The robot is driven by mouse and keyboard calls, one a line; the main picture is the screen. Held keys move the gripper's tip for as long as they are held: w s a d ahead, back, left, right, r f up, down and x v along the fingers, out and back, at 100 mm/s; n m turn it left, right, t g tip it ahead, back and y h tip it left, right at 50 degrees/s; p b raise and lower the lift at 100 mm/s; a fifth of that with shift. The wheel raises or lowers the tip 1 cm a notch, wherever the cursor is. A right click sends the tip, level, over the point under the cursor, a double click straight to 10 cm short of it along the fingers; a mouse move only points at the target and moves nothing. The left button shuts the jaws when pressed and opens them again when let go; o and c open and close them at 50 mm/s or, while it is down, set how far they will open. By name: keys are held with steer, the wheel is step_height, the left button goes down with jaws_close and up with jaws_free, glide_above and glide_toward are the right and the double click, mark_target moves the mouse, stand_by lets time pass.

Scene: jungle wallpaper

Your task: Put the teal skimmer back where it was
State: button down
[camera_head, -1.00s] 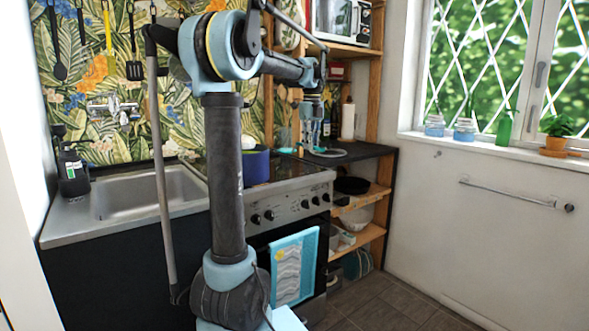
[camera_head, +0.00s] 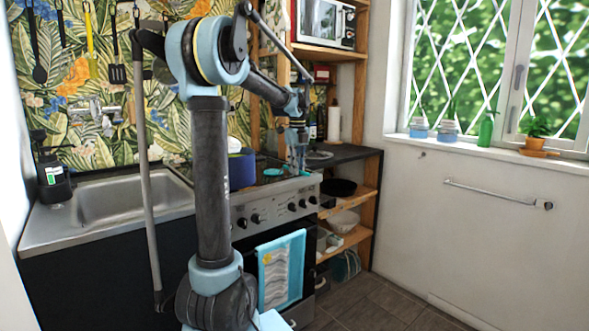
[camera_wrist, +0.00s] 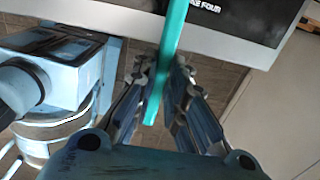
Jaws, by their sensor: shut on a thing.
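The teal skimmer (camera_wrist: 172,45) is in my gripper (camera_wrist: 158,92). In the wrist view its straight teal handle runs from the top edge down between the two fingers, which are shut on it. In the head view my gripper (camera_head: 297,160) is low over the right part of the stove top, by its front edge. A teal piece (camera_head: 273,172), likely the skimmer's end, shows just left of the gripper over the dark cooktop. I cannot tell whether it touches the cooktop. Most of the skimmer is hidden or too small to see in the head view.
A blue pot (camera_head: 242,168) stands on the stove, partly behind my arm. Several utensils, including a yellow one (camera_head: 91,45), hang on the wall above the sink (camera_head: 120,200). Right of the stove is a dark counter (camera_head: 350,153) with shelves. Floor (camera_head: 370,300) at the right is clear.

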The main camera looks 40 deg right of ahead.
steer(key=c, duration=1.6)
jaws_free()
step_height(320, 180, up, 12)
steer(key=s+a+f+n, duration=0.1)
steer(key=a+f+n, duration=0.4)
steer(key=a, duration=0.5)
steer(key=s+a+f+n+t, duration=0.1)
steer(key=a+f+n, duration=0.2)
steer(key=a+n, duration=0.5)
steer(key=s+a+f+n, duration=0.1)
steer(key=a+f+n, duration=0.25)
steer(key=a, duration=0.75)
steer(key=s+a+f+n, duration=0.7)
steer(key=a+f+n, duration=0.1)
steer(key=f+n, duration=0.1)
steer(key=s+a+f+n+t, duration=0.1)
steer(key=s+a+f+n, duration=0.5)
steer(key=a+f+n, duration=0.2)
step_height(320, 180, down, 4)
steer(key=shift+s+r+n, duration=0.1)
steer(key=shift+s+n, duration=0.3)
steer(key=shift+n, duration=0.55)
